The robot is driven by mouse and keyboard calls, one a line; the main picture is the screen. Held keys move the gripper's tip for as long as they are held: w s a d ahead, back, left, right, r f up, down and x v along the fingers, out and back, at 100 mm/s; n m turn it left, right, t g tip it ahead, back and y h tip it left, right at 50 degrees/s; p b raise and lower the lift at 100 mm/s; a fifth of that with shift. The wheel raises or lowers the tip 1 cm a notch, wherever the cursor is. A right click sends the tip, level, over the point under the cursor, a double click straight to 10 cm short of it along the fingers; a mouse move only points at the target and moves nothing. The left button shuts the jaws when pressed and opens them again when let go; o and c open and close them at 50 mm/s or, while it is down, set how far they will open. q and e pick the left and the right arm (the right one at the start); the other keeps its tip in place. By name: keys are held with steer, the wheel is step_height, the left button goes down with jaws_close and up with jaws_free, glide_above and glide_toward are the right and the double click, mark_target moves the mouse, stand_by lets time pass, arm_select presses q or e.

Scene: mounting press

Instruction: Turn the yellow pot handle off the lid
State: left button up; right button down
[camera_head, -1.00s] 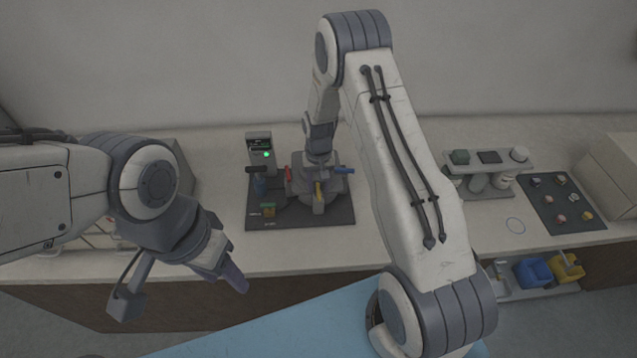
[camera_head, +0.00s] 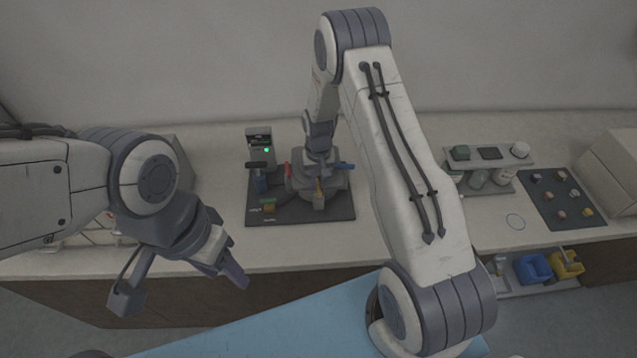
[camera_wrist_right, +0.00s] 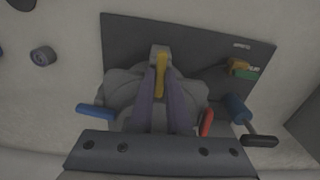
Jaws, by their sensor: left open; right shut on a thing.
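The mounting press (camera_head: 331,179) stands on a dark mat on the counter, with its round grey pot and lid in the middle. The yellow pot handle (camera_head: 319,185) points toward the front; in the right wrist view it shows upright in the picture (camera_wrist_right: 161,72). My right gripper (camera_wrist_right: 161,84) reaches down over the lid, its two fingers on either side of the yellow handle and shut on it. The lid's middle is partly hidden behind the fingers and wrist. My left gripper (camera_head: 234,273) is open and empty, in front of the counter edge, away from the press.
A blue handle (camera_head: 344,166) and a red handle (camera_head: 287,170) stick out beside the pot. A black-gripped lever (camera_head: 256,165) and a control box with a green light (camera_head: 258,142) stand left. Small green and orange blocks (camera_head: 268,206) lie on the mat. Bins (camera_head: 533,269) sit lower right.

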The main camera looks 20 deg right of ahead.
steer(key=n+b, duration=0.2)
steer(key=n, duration=0.1)
steer(key=shift+f+n, duration=0.1)
steer(key=shift+n, duration=0.3)
steer(key=n+b, duration=0.2)
steer(key=n, duration=0.2)
steer(key=shift+n+b, duration=0.3)
steer(key=n+b, duration=0.1)
steer(key=n, duration=0.3)
steer(key=shift+n+b, duration=0.3)
steer(key=shift+d+n+b, duration=0.1)
steer(key=shift+n+b, duration=0.4)
steer(key=shift+n, duration=1.6)
steer(key=shift+r, duration=0.2)
steer(key=c, duration=0.9)
jaws_free()
